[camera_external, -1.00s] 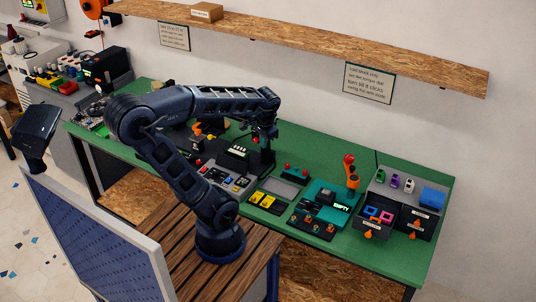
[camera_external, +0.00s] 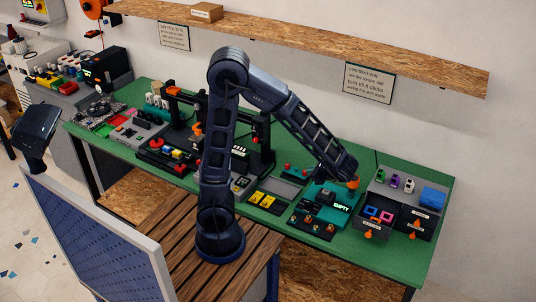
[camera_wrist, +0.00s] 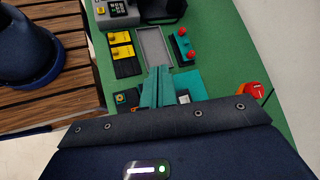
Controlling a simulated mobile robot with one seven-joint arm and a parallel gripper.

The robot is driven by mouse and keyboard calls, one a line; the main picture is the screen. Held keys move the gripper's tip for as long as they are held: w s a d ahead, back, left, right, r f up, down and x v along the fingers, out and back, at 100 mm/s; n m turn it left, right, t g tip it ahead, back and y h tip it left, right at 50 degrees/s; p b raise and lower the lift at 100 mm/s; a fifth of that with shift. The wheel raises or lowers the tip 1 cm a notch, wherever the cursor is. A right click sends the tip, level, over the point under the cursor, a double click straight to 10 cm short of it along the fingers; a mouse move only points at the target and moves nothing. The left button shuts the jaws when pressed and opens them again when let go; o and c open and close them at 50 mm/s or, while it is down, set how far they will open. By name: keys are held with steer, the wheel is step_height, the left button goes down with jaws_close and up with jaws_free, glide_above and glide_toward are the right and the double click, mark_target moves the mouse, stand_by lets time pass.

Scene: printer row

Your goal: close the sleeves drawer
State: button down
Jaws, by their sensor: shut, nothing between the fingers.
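The drawer unit (camera_external: 411,207) stands at the right end of the green bench. Its left drawer (camera_external: 371,231) is pulled out and holds pink and blue square pieces (camera_external: 379,214). A second drawer front (camera_external: 414,226) is to its right. Both have orange handles. The labels are too small to read, so I cannot tell which is sleeves. My gripper (camera_wrist: 158,75) is shut and empty in the wrist view, over the teal station (camera_wrist: 191,86). In the external view it is left of the drawers, its fingertips hard to make out. The drawers are outside the wrist view.
An orange-topped tool (camera_external: 354,183) stands between my wrist and the drawer unit. The teal station (camera_external: 345,196) and yellow blocks (camera_external: 262,199) lie on the bench. A blue box (camera_external: 432,197) and small coloured items sit on the drawer unit. A wooden shelf (camera_external: 330,48) runs above.

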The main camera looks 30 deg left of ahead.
mark_target(378, 214)
steer(key=s+d+f+m+t+h, duration=0.5)
steer(key=s+d+f+m+t, duration=0.3)
steer(key=s+d, duration=0.5)
steer(key=s+d+f+m+t+h, duration=0.45)
steer(key=s+d+f+m, duration=0.45)
steer(key=d, duration=0.5)
steer(key=shift+m+t, duration=0.35)
steer(key=shift+m, duration=0.25)
steer(key=w, duration=0.4)
steer(key=w+r, duration=0.1)
steer(key=w, duration=0.7)
steer(key=shift+w+d+r, duration=0.15)
steer(key=shift+w+d, duration=0.05)
steer(key=shift+w, duration=0.05)
steer(key=w, duration=1.4)
steer(key=shift+w+r, duration=0.1)
steer(key=shift+w, duration=0.55)
steer(key=shift+w, duration=0.1)
